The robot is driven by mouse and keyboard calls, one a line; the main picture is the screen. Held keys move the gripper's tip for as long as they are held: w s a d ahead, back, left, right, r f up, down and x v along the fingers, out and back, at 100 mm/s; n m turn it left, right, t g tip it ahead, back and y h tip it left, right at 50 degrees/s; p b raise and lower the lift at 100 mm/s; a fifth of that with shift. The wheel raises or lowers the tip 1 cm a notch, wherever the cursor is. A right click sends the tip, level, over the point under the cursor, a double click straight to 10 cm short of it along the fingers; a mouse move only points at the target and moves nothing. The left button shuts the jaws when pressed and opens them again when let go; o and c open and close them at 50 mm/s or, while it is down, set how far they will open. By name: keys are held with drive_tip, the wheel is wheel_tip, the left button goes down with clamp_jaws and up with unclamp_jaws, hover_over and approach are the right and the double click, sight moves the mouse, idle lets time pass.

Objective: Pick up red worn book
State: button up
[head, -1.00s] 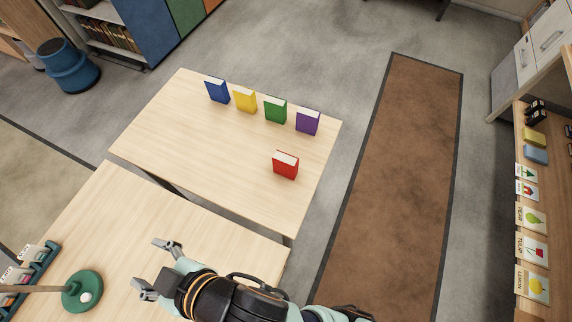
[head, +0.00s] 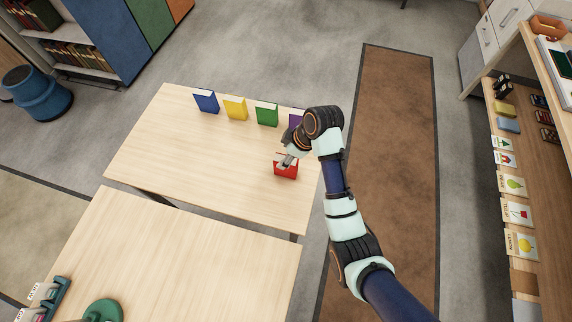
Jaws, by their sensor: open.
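The red book (head: 287,172) stands upright near the right side of the far wooden table (head: 170,160). My gripper (head: 284,163) is at the top of the red book, reaching over it from behind. It is open; the fingers overlap the book's upper part, and I cannot tell whether they touch it.
A blue book (head: 206,102), a yellow book (head: 235,108) and a green book (head: 266,116) stand in a row with the purple one at the table's back. The table's left and middle are clear. A nearer table (head: 190,250) stands in front.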

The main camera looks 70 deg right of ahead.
sight(291, 173)
drive_tip(key=shift+s+d+f, duration=0.2)
drive_tip(key=shift+s+d, duration=0.15)
drive_tip(key=shift+s, duration=0.2)
drive_tip(key=shift+s+d+f, duration=0.15)
drive_tip(key=shift+s+d, duration=0.2)
drive_tip(key=shift+s, duration=0.2)
drive_tip(key=x, duration=0.2)
drive_tip(key=b+x, duration=0.1)
drive_tip(key=x, duration=0.2)
drive_tip(key=b+x, duration=0.1)
drive_tip(key=x, duration=0.2)
drive_tip(key=shift+w+a+r, duration=0.15)
drive_tip(key=shift+a, duration=0.15)
drive_tip(key=shift+r, duration=0.1)
clamp_jaws()
